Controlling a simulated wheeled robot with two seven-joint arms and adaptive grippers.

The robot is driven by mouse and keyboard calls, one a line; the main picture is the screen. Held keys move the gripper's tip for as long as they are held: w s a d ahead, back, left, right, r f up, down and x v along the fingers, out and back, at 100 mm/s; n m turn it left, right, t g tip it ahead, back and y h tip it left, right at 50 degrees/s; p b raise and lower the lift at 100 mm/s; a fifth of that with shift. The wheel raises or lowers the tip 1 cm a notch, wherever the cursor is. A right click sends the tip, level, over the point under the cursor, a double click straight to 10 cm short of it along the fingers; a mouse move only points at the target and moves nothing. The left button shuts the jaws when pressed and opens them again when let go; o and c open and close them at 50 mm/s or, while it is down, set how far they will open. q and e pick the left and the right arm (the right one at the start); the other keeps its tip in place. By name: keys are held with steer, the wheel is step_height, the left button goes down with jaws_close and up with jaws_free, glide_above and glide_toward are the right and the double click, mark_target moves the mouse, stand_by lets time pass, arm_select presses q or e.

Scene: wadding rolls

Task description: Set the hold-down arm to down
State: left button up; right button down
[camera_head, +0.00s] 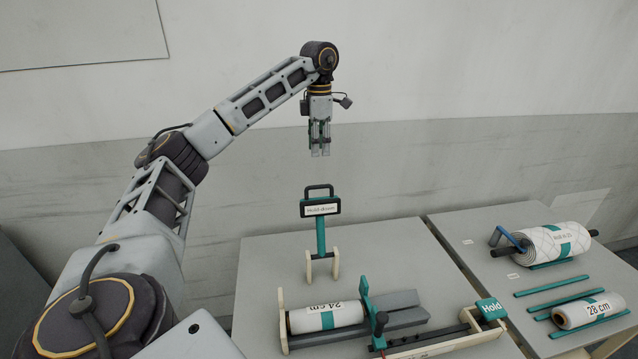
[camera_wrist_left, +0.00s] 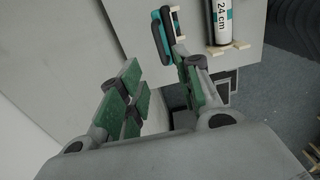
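The hold-down arm (camera_head: 320,235) stands upright in the head view, a teal bar with a black loop handle (camera_head: 319,190) and a white label. Its foot sits between cream brackets (camera_head: 322,265) at the back of the table. In the left wrist view the black and teal handle (camera_wrist_left: 162,38) shows at the top. My left gripper (camera_head: 320,152) points down above the handle, clearly apart from it. Its green-padded fingers (camera_wrist_left: 158,95) are spread with nothing between them. My right gripper is in neither view.
A white 24 cm roll (camera_head: 327,317) lies in a cradle in front of the arm, beside a teal upright and a block labelled Hold (camera_head: 491,308). A right table (camera_head: 470,222) carries a larger roll (camera_head: 552,243), a 28 cm roll (camera_head: 588,311) and teal strips. The table's left part is clear.

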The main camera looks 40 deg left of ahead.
arm_select(q)
steer(key=shift+f+b, duration=0.85)
steer(key=shift+f, duration=5.25)
jaws_close()
